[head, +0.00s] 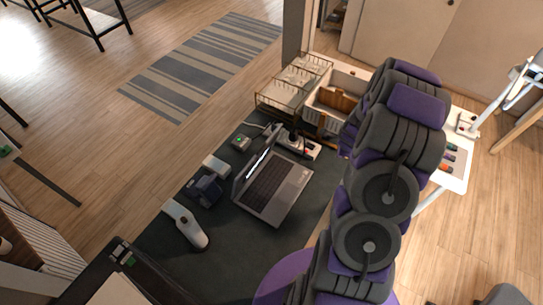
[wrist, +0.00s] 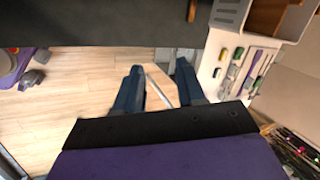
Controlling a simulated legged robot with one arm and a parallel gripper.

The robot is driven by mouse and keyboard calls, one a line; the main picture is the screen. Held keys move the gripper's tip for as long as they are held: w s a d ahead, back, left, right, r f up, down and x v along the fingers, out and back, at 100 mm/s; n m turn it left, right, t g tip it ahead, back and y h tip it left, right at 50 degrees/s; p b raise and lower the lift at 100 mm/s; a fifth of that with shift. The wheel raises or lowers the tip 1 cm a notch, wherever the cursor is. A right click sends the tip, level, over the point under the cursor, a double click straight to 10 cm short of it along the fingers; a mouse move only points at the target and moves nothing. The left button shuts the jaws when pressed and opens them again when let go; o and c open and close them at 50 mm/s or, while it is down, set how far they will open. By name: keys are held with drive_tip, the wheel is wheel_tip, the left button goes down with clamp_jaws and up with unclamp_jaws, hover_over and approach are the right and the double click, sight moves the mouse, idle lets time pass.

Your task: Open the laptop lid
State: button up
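The grey laptop (head: 272,190) sits on a dark desk mat, its black keyboard in plain view. Its lid (head: 241,180) stands raised on the left side of the base, seen nearly edge-on. The exact lid angle is hard to tell. My gripper (wrist: 160,77) shows in the wrist view as two blue fingers held apart, with nothing seen between them. In the head view, my arm hides most of the gripper. The arm is to the right of the laptop, apart from it. The laptop does not show in the wrist view.
A power strip (head: 302,148) and wire rack (head: 291,88) are behind the laptop. A dark blue object (head: 205,190) and a white handheld device (head: 187,226) lie to its left. A white table with tools (head: 455,160) stands at right. Wood floor lies below my gripper.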

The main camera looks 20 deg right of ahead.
drive_tip(key=d+f, duration=0.1)
drive_tip(key=d, duration=0.1)
drive_tip(key=w+d+f+n+t+h+b, duration=0.1)
drive_tip(key=d+f, duration=0.1)
drive_tip(key=w+d+f+n+t+b, duration=0.1)
drive_tip(key=d, duration=0.1)
drive_tip(key=shift+f+h, duration=0.3)
drive_tip(key=shift+f, duration=0.1)
drive_tip(key=c, duration=0.3)
drive_tip(key=shift+w+d+f+n+t+b, duration=0.3)
drive_tip(key=shift+w+f+n+t+b, duration=0.1)
drive_tip(key=shift+w+n, duration=0.1)
drive_tip(key=shift+w+d+f+n+t+b, duration=0.3)
drive_tip(key=shift+w+f+n+b, duration=0.1)
drive_tip(key=shift+w+n, duration=0.1)
drive_tip(key=shift+c, duration=0.8)
drive_tip(key=w+f+n+t+b, duration=0.1)
drive_tip(key=w+a+f+n+t+y+b, duration=0.1)
drive_tip(key=w+t, duration=0.1)
drive_tip(key=shift+a+n, duration=0.2)
drive_tip(key=shift+n, duration=0.1)
clamp_jaws()
drive_tip(key=n+t+y+b, duration=0.6)
drive_tip(key=n+y+b, duration=0.15)
drive_tip(key=y, duration=0.85)
approach(263, 148)
drive_tip(key=b+x, duration=0.2)
drive_tip(key=x, duration=0.4)
drive_tip(key=shift+w+a, duration=0.2)
drive_tip(key=shift+w, duration=0.15)
